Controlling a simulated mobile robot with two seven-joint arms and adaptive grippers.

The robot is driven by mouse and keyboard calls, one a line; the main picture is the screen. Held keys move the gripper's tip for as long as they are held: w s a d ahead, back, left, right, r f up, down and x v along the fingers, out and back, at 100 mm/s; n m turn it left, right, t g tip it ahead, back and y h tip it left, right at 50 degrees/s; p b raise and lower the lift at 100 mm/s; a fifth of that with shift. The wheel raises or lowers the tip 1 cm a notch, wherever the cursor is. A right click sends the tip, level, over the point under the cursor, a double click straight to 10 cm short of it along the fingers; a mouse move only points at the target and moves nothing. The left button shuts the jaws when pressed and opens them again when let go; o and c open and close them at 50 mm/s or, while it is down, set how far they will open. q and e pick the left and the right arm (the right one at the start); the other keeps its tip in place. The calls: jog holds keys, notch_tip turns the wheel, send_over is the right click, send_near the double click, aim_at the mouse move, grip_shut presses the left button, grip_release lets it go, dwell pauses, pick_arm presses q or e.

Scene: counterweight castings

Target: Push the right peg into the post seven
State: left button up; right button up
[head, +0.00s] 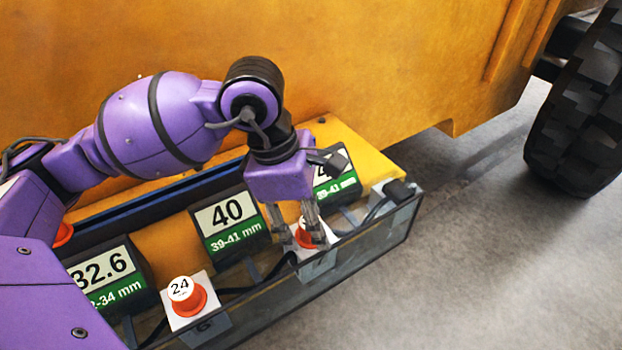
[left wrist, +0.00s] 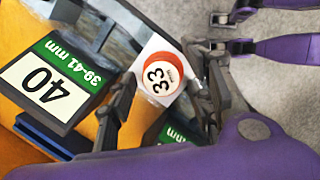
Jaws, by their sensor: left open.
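The right peg is an orange-red cap with a white top, partly hidden by my fingers in the head view (head: 304,238). In the left wrist view the peg (left wrist: 160,76) reads 33 and sits on a white square plate. My left gripper (head: 297,236) is open and points down over it. In the left wrist view its fingers (left wrist: 165,95) stand on either side of the peg; I cannot tell whether they touch it. The post's number is not readable.
Another orange peg (head: 186,297), marked 24, stands on a white plate to the left. Dark sign blocks reading 32.6 (head: 104,276) and 40 (head: 229,222) line the tray (head: 330,266). A yellow machine body (head: 370,60) rises behind; a tyre (head: 580,110) stands at right. Grey floor lies in front.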

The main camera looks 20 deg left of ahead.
pick_arm(q)
jog(key=v, duration=1.1)
jog(key=shift+r, duration=0.4)
jog(key=shift+f, duration=0.1)
